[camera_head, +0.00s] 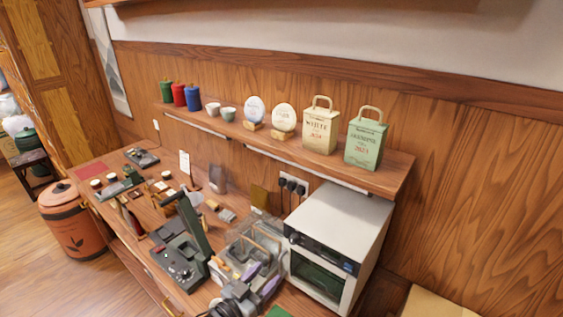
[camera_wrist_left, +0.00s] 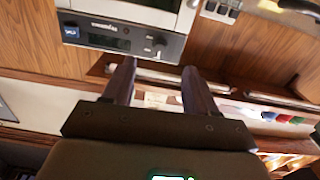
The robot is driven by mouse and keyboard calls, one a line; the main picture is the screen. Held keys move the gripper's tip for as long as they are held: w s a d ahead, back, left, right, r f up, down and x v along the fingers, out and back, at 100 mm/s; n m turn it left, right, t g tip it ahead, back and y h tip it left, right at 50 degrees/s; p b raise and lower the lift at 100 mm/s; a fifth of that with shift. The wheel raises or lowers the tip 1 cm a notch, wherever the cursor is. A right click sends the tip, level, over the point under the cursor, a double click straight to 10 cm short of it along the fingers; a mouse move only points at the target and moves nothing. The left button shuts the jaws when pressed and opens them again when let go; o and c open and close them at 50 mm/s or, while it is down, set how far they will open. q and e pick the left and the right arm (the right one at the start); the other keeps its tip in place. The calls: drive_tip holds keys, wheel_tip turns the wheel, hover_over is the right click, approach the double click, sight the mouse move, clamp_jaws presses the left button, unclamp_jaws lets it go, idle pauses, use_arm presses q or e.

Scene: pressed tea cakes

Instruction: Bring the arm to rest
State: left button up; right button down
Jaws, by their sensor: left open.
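My left gripper (camera_head: 262,275) is at the bottom centre of the head view, in front of the oven and over the counter's near part. Its two purplish fingers stand apart and point towards the oven. In the left wrist view the same gripper (camera_wrist_left: 157,75) is open, with nothing between its fingers. My right gripper shows in neither view.
A white oven (camera_head: 345,225) stands right of my left gripper; its front also fills the top of the left wrist view (camera_wrist_left: 125,38). A clear container (camera_head: 255,238) and a dark press (camera_head: 178,258) are close by. A wall shelf (camera_head: 395,178) holds bags, discs, cups and canisters.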

use_arm(q)
drive_tip(key=s+a+f+n+g+y, duration=0.1)
drive_tip(key=s+a+f+n+y, duration=0.1)
drive_tip(key=s+f, duration=0.55)
drive_tip(key=s+a+f+n+g+y, duration=0.1)
drive_tip(key=s+a+f+g+y, duration=0.1)
drive_tip(key=s+f, duration=0.6)
drive_tip(key=s+a+n+g+y, duration=0.1)
drive_tip(key=s+a+g+y, duration=0.15)
drive_tip(key=s+a, duration=0.45)
drive_tip(key=s+a+r+g+y, duration=0.2)
drive_tip(key=s+g, duration=0.1)
drive_tip(key=s, duration=0.3)
drive_tip(key=s+a+r+g+y, duration=0.1)
drive_tip(key=s+a+g+y, duration=0.15)
drive_tip(key=s, duration=0.35)
wheel_tip(320, 180, up, 16)
drive_tip(key=h+p, duration=0.1)
drive_tip(key=p, duration=1.5)
drive_tip(key=shift+d+r+n+p, duration=0.15)
drive_tip(key=shift+r+n+p, duration=0.1)
drive_tip(key=shift+n+p, duration=0.05)
